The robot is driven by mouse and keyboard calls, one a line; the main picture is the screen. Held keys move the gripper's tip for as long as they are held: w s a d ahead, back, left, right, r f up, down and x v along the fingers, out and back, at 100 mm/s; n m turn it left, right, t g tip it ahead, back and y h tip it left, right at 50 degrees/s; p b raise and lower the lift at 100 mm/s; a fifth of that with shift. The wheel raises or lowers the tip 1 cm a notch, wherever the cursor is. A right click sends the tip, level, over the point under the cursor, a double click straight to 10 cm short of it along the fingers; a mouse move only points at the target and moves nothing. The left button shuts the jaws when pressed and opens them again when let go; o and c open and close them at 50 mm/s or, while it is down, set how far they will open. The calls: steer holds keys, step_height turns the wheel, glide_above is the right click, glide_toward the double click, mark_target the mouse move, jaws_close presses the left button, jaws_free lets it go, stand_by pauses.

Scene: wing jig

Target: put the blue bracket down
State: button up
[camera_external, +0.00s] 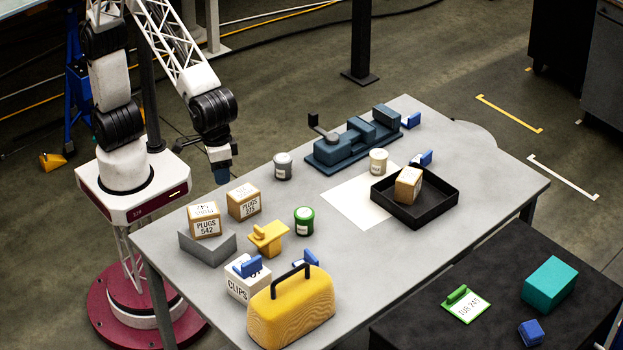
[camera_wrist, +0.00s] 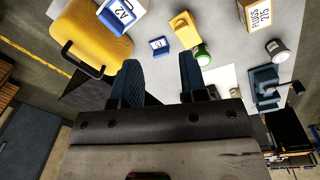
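Several blue brackets are in view. In the external view one (camera_external: 247,267) rests on the white CLIPS box (camera_external: 240,286). Another (camera_external: 309,258) is on the grey table, partly hidden behind the yellow case. One (camera_external: 424,158) is at the black tray's back edge, and one (camera_external: 411,120) is beside the vise. My gripper (camera_external: 221,176) hangs over the table's back left edge, away from all of them. In the wrist view, my gripper (camera_wrist: 160,80) has its two dark blue fingers apart, with nothing seen between them. A blue bracket (camera_wrist: 159,44) lies beyond the fingertips there.
The yellow case (camera_external: 292,308), yellow clamp (camera_external: 268,238), PLUGS boxes (camera_external: 205,222), green-banded can (camera_external: 304,220) and grey can (camera_external: 283,166) crowd the table's left half. A black tray (camera_external: 415,216) holds a carton. A white sheet (camera_external: 355,207) lies mid-table. Bare tabletop shows in front of it.

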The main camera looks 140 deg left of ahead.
steer(key=s+a+r+m+t, duration=0.15)
steer(key=s+m, duration=0.25)
steer(key=s, duration=0.7)
steer(key=s+a+r+m+g, duration=0.1)
steer(key=s+r+m, duration=0.15)
steer(key=s, duration=0.75)
steer(key=s+f+m, duration=0.2)
steer(key=s+m, duration=0.1)
steer(key=s, duration=0.6)
steer(key=s+a+f+m+t, duration=0.1)
steer(key=s+m, duration=0.3)
steer(key=s, duration=0.5)
steer(key=shift+s+f, duration=0.4)
steer(key=shift+f, duration=0.3)
